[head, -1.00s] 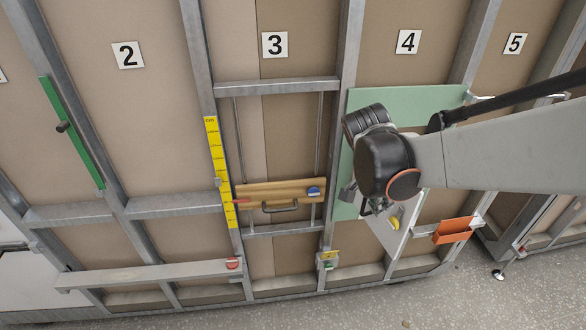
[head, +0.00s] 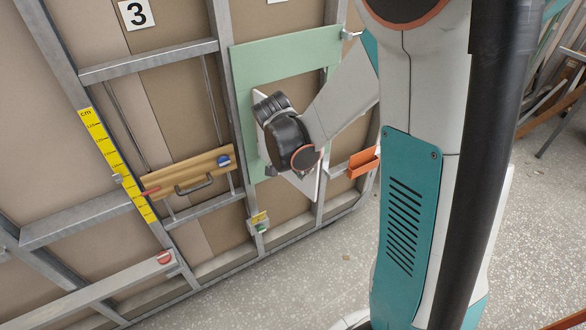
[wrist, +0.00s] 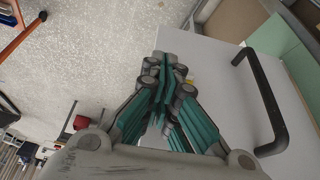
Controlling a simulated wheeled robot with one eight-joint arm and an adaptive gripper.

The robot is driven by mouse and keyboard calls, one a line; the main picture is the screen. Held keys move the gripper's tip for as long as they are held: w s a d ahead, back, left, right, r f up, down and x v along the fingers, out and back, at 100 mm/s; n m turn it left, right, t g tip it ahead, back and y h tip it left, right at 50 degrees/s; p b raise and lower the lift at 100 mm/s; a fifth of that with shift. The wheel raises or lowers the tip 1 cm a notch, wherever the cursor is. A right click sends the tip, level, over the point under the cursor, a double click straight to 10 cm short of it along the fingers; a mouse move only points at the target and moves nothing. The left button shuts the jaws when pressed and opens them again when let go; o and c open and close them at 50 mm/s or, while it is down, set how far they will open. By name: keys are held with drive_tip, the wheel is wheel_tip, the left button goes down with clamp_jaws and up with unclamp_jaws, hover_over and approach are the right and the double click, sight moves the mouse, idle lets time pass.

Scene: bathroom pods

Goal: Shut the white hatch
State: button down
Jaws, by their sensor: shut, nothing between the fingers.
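The white hatch (head: 307,186) stands ajar in the green panel (head: 285,63), mostly hidden behind my wrist in the head view. In the wrist view the white hatch (wrist: 215,65) fills the right side, with a black bar handle (wrist: 268,100) on its face. My gripper (wrist: 165,72) is shut and empty, over the hatch's face and left of the handle. A small yellow patch shows behind its fingertips. Whether the fingers touch the hatch I cannot tell. In the head view the fingers are hidden by my wrist.
An orange tray (head: 363,162) sticks out right of the hatch. A wooden bar with a handle (head: 188,172) and a yellow scale (head: 115,160) are on the frame to the left.

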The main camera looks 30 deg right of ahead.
drive_tip(key=shift+w+d, duration=0.15)
drive_tip(key=shift+d, duration=0.4)
drive_tip(key=w+d+n+t+b, duration=0.1)
drive_tip(key=w+d+n, duration=0.15)
drive_tip(key=d, duration=0.35)
drive_tip(key=w+d+n+t+y+b, duration=0.1)
drive_tip(key=w+d+n, duration=0.15)
drive_tip(key=d, duration=0.25)
drive_tip(key=w+d+n+b, duration=0.1)
drive_tip(key=w+d+n, duration=0.15)
drive_tip(key=d, duration=0.35)
drive_tip(key=w+d+n+y, duration=0.1)
drive_tip(key=w+d+n, duration=0.2)
drive_tip(key=w, duration=0.5)
drive_tip(key=w+d+n+t+y, duration=0.1)
drive_tip(key=w+d+n, duration=0.3)
drive_tip(key=w, duration=0.4)
drive_tip(key=shift+d+y+b, duration=0.4)
drive_tip(key=shift+d, duration=0.2)
